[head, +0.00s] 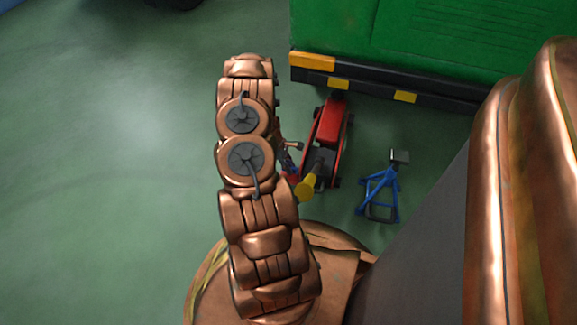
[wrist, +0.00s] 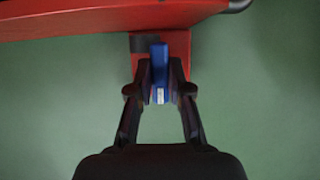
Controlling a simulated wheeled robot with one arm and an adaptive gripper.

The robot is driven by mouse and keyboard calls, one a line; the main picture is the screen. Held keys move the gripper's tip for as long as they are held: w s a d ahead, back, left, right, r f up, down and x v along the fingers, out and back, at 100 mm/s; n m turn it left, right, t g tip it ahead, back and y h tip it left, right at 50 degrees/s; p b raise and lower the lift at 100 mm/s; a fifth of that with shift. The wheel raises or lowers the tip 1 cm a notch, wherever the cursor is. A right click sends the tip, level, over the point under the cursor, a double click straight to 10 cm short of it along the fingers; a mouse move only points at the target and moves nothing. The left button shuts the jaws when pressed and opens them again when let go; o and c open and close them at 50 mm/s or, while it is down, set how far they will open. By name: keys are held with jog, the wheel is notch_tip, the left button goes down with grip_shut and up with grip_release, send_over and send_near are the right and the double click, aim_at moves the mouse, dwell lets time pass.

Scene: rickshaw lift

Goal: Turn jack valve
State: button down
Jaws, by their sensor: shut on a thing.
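The red floor jack (head: 330,125) stands on the green floor beside the green vehicle. Its red body (wrist: 90,18) crosses the top of the wrist view. A blue valve piece (wrist: 160,60) sticks out from a red part below that body. My gripper (wrist: 160,85) is shut on the blue valve, one finger on each side of it. In the head view my arm covers much of the area left of the jack, and the valve cannot be made out there.
A blue jack stand (head: 380,192) stands to the right of the jack. The green vehicle (head: 440,35) has a dark lower edge with yellow blocks above the jack. A yellow-ended handle part (head: 306,188) sits at the jack's near end.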

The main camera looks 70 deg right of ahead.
jog(key=shift+p, duration=0.3)
jog(key=shift+d+r+m+p, duration=0.1)
jog(key=shift+r+m+p, duration=0.1)
jog(key=shift+m+p, duration=0.45)
jog(key=shift+m+y+p, duration=0.7)
jog(key=shift+m+p, duration=0.35)
jog(key=shift+m, duration=0.1)
jog(key=m+y, duration=0.1)
jog(key=m, duration=0.1)
jog(key=m+t+p, duration=0.1)
jog(key=m, duration=0.2)
jog(key=shift+d+f+y, duration=0.15)
jog(key=shift+y, duration=0.25)
jog(key=m+y, duration=0.1)
jog(key=m, duration=0.3)
jog(key=shift+s+f+t+p, duration=0.1)
jog(key=shift+s+t+p, duration=0.05)
jog(key=shift+t+p, duration=0.2)
jog(key=shift+d+m+t, duration=0.1)
jog(key=shift+m+t, duration=0.35)
jog(key=shift+m, duration=0.45)
jog(key=shift+s+m+t+y, duration=0.1)
jog(key=shift+m+t+y, duration=0.4)
jog(key=shift+m, duration=1.3)
